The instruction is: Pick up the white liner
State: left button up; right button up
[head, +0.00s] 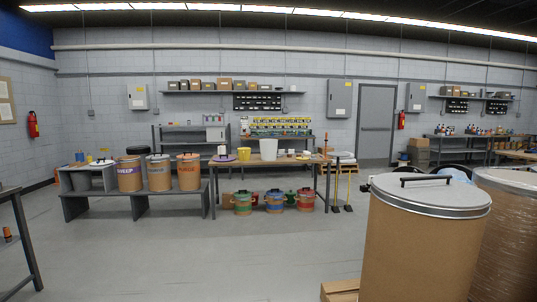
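A white, tub-shaped object (268,149), which looks like the white liner, stands upright on the far workbench (238,162) near the middle of the view. Its inside cannot be seen from here. Smaller white items (291,153) are just to its right, too small to make out. A yellow piece (244,154) and a purple-edged piece (223,157) lie to its left on the same bench. Neither of my grippers is in the view, and both are far from the bench.
A large brown drum with a grey lid (430,183) stands close at right, beside a second wrapped drum (506,240). Labelled drums (159,173) sit on a low grey bench at left. Banded drums (275,201) stand under the workbench. The central floor (230,255) is clear.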

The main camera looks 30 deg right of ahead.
aim_at(268, 147)
jog(key=i+l+z, duration=0.3)
jog(key=i, duration=0.25)
jog(key=i+z, duration=0.3)
jog(key=i, duration=0.25)
jog(key=i+l+z, duration=0.2)
jog(key=i, duration=2.9)
jog(key=i+j+z, duration=0.1)
jog(key=i, duration=0.35)
jog(key=i+j+z, duration=0.15)
jog(key=i, duration=0.35)
jog(key=i+j+z, duration=0.1)
jog(key=i, duration=0.35)
jog(key=i+j+z, duration=0.1)
jog(key=i, duration=0.35)
jog(key=i+j+z, duration=0.15)
jog(key=i+j, duration=0.2)
jog(key=i, duration=0.1)
